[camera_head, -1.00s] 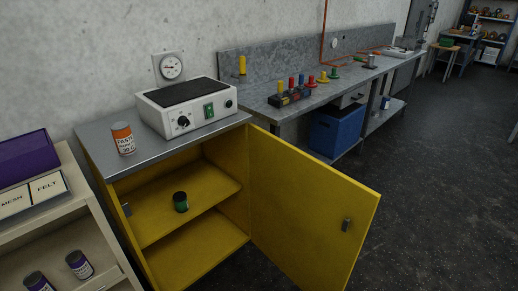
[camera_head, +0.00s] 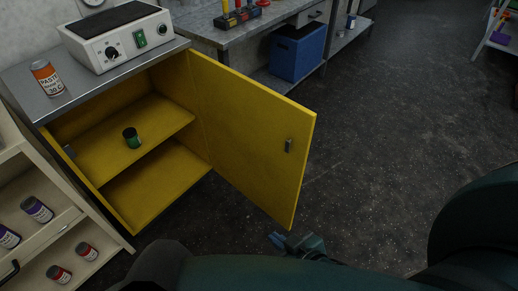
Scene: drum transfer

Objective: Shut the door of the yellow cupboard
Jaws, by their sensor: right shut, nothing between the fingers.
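The yellow cupboard (camera_head: 160,185) stands at the left with a grey metal top. Its door (camera_head: 245,130) is hinged on the cupboard's right side and swung wide open. A small grey handle (camera_head: 288,146) sits near the door's free edge. A green jar (camera_head: 131,138) with a dark lid stands on the inner shelf. My right gripper (camera_head: 276,240) is low in front, just below the bottom free corner of the door in the picture. It is shut and empty, and I see no clear contact with the door. My left gripper is not in view.
On the cupboard top are an orange and white paste can (camera_head: 47,78) and a white hotplate unit (camera_head: 115,38). A cream shelf rack (camera_head: 65,225) with jars stands close at the left. A blue bin (camera_head: 297,52) sits under the workbench. Dark floor (camera_head: 400,120) is clear to the right.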

